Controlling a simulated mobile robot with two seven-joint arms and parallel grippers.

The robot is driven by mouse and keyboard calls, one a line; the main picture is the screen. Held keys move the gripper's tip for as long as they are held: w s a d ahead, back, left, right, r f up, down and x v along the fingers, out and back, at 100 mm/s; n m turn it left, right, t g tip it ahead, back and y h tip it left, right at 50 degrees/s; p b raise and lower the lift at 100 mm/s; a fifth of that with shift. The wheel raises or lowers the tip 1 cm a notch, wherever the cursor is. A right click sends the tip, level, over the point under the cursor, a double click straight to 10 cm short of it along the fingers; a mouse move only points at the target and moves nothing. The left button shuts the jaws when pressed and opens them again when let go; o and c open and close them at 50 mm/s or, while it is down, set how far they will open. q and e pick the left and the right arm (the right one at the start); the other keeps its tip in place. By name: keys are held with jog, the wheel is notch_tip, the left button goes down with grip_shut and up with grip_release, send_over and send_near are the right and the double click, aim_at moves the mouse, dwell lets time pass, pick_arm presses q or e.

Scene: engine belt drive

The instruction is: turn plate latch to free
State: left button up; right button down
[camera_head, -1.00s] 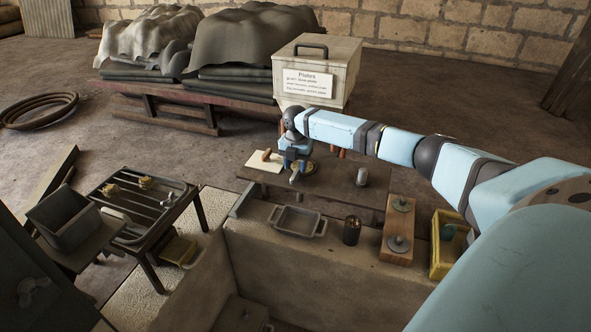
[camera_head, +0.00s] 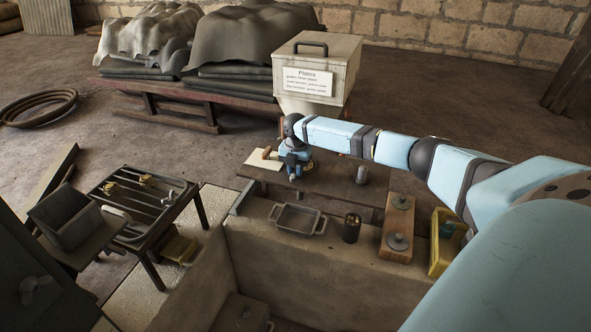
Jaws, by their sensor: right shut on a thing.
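My right gripper (camera_head: 294,176) reaches down at the left part of the dark low table, below the pale bin labelled "Plates" (camera_head: 345,72). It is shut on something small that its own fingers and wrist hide. A round brass-coloured piece (camera_head: 310,166) shows just to the right of the gripper, partly covered by it. I cannot make out the plate latch itself from here. My left gripper is not in view.
A pale board with a wooden-handled tool (camera_head: 266,153) lies left of the gripper. A grey cylinder (camera_head: 362,174) stands to its right. Nearer are a metal tray (camera_head: 297,219), a dark canister (camera_head: 351,228), a wooden block with two pegs (camera_head: 397,228) and a yellow box (camera_head: 441,243).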

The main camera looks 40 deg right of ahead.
jog(key=m+p, duration=0.2)
jog(key=m, duration=0.2)
jog(key=shift+r+p, duration=0.15)
jog(key=shift+p, duration=0.2)
jog(key=m+p, duration=0.1)
jog(key=m, duration=0.2)
jog(key=shift+m, duration=0.3)
jog(key=m, duration=0.2)
jog(key=shift+m+p, duration=0.4)
jog(key=m, duration=0.2)
jog(key=shift+m, duration=2.7)
